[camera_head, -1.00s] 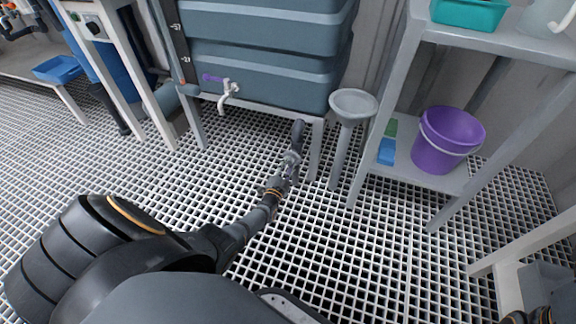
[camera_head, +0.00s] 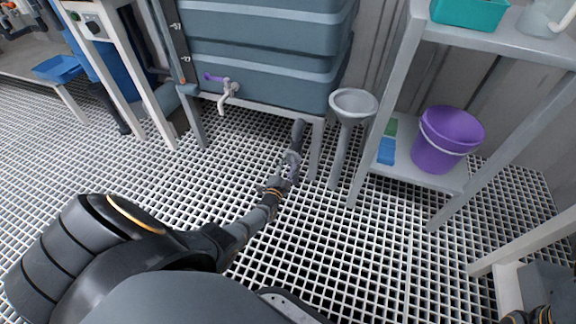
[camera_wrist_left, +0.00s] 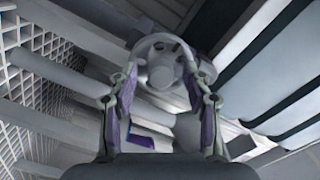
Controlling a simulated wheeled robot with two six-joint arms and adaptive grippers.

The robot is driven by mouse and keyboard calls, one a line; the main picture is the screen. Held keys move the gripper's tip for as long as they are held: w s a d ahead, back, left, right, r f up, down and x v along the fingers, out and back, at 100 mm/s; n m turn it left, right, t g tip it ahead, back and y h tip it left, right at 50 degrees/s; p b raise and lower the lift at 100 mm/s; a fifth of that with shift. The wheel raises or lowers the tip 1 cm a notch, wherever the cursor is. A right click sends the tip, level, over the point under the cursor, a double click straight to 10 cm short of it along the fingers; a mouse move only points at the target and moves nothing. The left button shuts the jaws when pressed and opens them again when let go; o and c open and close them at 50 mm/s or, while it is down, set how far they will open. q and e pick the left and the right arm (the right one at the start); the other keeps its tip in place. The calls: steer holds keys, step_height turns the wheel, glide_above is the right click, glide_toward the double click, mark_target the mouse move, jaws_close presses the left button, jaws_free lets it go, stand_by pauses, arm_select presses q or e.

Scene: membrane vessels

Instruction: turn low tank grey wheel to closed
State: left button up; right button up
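A grey wheel (camera_wrist_left: 160,60) with a round rim shows in the left wrist view, straight ahead of my left gripper (camera_wrist_left: 158,64). The gripper's purple-padded fingers stand well apart and overlap the wheel's left and right sides in the picture. I cannot tell whether they touch the rim. In the head view my left gripper (camera_head: 292,165) is small, low beside the right front leg of the tank stand. I cannot make out the wheel there. The blue-grey tank (camera_head: 262,85) stands above on its stand.
A white tap (camera_head: 229,90) with a purple handle is on the tank front. A grey funnel (camera_head: 353,103) stands right of the tank stand. A shelf on the right holds a purple bucket (camera_head: 447,140) and a blue block (camera_head: 387,151). The grating floor in front is clear.

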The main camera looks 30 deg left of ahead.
arm_select(q)
steer(key=v, duration=1.2)
stand_by(0.3)
